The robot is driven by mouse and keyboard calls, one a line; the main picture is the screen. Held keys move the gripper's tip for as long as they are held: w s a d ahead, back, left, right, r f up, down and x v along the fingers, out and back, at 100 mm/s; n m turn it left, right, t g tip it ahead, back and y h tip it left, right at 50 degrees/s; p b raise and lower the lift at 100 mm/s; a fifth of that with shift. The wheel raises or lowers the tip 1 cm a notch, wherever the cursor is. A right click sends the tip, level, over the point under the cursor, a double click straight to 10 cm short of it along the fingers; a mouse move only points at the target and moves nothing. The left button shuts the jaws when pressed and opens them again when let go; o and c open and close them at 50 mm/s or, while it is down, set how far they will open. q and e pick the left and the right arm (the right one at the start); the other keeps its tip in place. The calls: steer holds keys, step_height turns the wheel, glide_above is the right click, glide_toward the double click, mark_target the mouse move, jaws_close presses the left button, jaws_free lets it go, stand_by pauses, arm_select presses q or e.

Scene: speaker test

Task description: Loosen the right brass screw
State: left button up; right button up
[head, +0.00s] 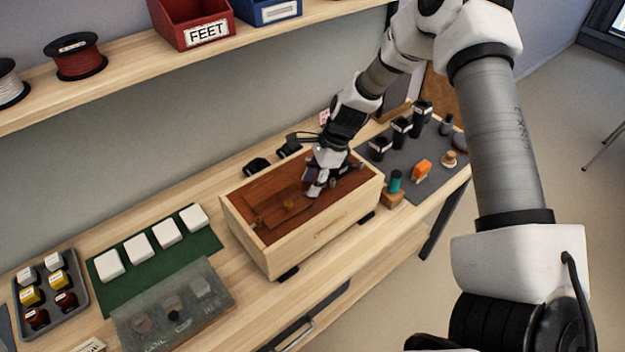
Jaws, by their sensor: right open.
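A pale wooden box (318,243) stands on the bench, with a reddish-brown panel (272,237) in its top. Small brass-coloured pieces show on the panel, one at the left (258,221) and one nearer the middle (289,205). I cannot tell for sure which of the small pieces is the right brass screw; the gripper may hide part of that area. My right gripper (315,186) reaches down over the right half of the panel, open, with nothing seen between its fingers. I cannot tell whether its fingertips touch the panel. My left gripper is out of view.
A green mat (190,251) with white blocks and a grey tray (75,290) are at left. A shelf (122,68) runs above.

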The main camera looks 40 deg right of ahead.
steer(key=shift+s+r, duration=0.25)
steer(key=shift+s, duration=0.05)
steer(key=shift+c, duration=0.9)
steer(key=shift+s+r, duration=0.1)
steer(key=shift+s, duration=0.15)
jaws_close()
steer(key=shift+w, duration=0.1)
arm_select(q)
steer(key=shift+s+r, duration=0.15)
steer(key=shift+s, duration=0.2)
